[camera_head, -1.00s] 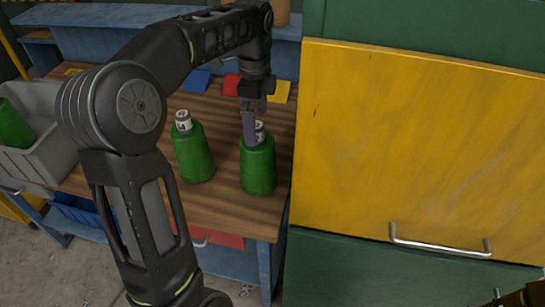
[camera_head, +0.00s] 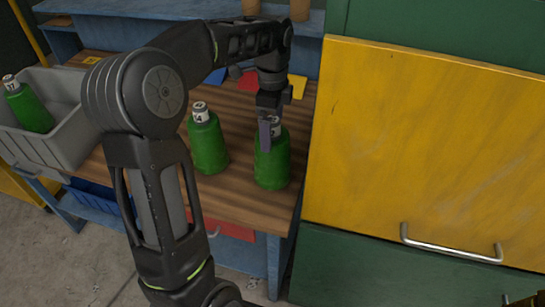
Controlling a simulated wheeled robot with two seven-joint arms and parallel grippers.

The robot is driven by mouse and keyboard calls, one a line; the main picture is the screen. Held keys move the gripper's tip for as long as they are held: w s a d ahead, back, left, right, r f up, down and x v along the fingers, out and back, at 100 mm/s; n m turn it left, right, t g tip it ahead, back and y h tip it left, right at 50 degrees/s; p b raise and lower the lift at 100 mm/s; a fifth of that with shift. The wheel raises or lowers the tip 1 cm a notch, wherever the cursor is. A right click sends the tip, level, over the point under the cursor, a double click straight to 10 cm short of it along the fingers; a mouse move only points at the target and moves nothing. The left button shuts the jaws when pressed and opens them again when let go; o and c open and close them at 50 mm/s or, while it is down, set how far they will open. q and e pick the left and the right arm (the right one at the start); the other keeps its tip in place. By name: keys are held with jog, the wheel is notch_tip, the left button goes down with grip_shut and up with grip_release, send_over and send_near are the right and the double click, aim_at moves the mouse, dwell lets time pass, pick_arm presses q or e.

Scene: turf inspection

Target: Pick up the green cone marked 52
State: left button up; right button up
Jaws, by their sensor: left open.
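The right green cone (camera_head: 272,165) stands near the bench's right edge. The other green cone (camera_head: 208,146) stands to its left. A third green cone (camera_head: 30,108) leans in the grey bin (camera_head: 75,108) at the left. The numbers are too small to read surely, so I cannot tell which is 52. My left gripper (camera_head: 269,128) points down at the top of the right cone, its fingers overlapping the white tip in view. It is open. My right gripper is not clearly in view.
A yellow cabinet panel (camera_head: 430,150) with a metal handle (camera_head: 450,245) stands close on the right. Blue, red and yellow cards lie behind the cones. A blue shelf (camera_head: 150,18) runs along the back.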

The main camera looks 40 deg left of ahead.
pick_arm(q)
jog(key=shift+w+f+p, duration=0.1)
jog(key=shift+f+p, duration=0.2)
jog(key=shift+f, duration=1.65)
jog(key=c, duration=2)
jog(key=shift+o, duration=0.2)
jog(key=shift+r, duration=0.1)
notch_tip(320, 180, up, 10)
